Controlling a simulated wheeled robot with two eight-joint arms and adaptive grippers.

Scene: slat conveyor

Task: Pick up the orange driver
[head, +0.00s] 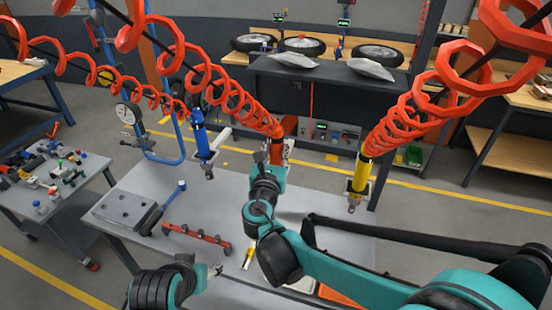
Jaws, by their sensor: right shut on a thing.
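The orange driver (276,153) hangs upright below a red coiled hose, above the middle of the grey table. My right gripper (276,168) is at the driver, shut on it, and hides its lower part. A blue driver (201,142) hangs to the left, and a yellow driver (361,175) hangs to the right, both apart from my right gripper. My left gripper (213,271) is low at the front of the table, away from the drivers; its fingers are too small to tell open from shut.
The grey table (150,182) bears a dark plate with a blue-handled tool (163,206) and a red rack (197,238). A cart (55,205) with small parts stands left. Coiled red hoses (235,100) hang overhead. A dark bench (330,75) stands behind.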

